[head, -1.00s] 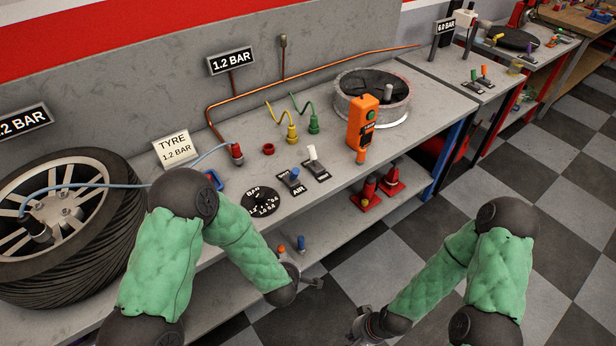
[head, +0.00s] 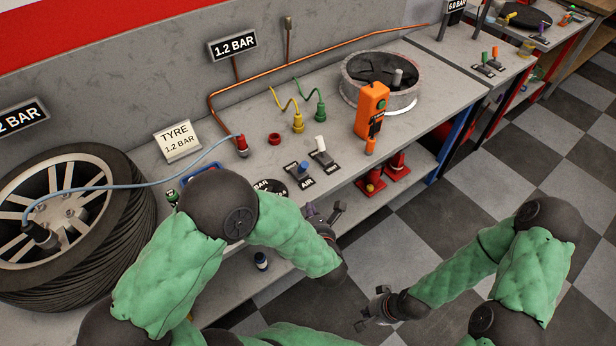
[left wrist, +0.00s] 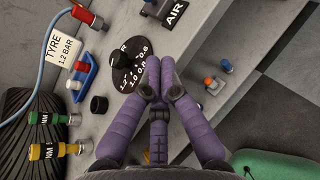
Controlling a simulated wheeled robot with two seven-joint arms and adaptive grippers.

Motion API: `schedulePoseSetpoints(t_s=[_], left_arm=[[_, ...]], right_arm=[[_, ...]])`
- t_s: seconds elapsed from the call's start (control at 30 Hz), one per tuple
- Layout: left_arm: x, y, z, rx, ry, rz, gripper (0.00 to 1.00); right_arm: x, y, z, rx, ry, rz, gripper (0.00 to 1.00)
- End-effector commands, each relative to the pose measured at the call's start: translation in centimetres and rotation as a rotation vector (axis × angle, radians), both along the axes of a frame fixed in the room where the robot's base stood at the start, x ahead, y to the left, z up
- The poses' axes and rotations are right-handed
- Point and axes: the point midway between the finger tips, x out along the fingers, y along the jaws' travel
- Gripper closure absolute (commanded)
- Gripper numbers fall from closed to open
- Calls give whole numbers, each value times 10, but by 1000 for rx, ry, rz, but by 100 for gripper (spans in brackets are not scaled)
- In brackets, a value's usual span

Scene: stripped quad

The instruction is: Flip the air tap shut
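The air tap (head: 303,168) is a small blue-handled lever on a dark plate with the word AIR beside it, on the bench top. In the left wrist view its AIR label (left wrist: 174,14) shows at the top edge. My left gripper (head: 325,213) is over the bench's front edge, below and to the right of the tap in the head view, apart from it. In the left wrist view its purple fingers (left wrist: 157,88) converge near the round dial, with nothing visible between them; how far they are closed is unclear. My right gripper (head: 373,309) is over the floor, fingers apart, empty.
A white-handled lever (head: 321,147) stands right of the air tap. A dark dial (head: 270,187) lies to its left, partly hidden by my arm. An orange handset (head: 371,108) stands further right. A blue hose (head: 130,187) runs to the tyre (head: 70,240).

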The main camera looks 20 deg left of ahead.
Motion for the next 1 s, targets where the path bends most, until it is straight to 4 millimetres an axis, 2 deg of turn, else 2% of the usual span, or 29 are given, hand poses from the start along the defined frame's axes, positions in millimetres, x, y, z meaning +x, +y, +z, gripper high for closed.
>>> schedulePoseSetpoints(t_s=[0.27, 0.43, 0.93, 1.0], left_arm=[[1, 0, -1, 1, 2, -1, 100], [11, 6, -7, 1, 3, 1, 100], [84, 44, -43, 1, 3, 1, 100], [95, 45, -36, 2, -1, -1, 100]], right_arm=[[0, 0, -1, 0, 0, 0, 100], [0, 0, -5, 0, 0, 0, 100], [0, 0, -29, 0, 0, 0, 100], [0, 0, -30, 0, 0, 0, 100]])
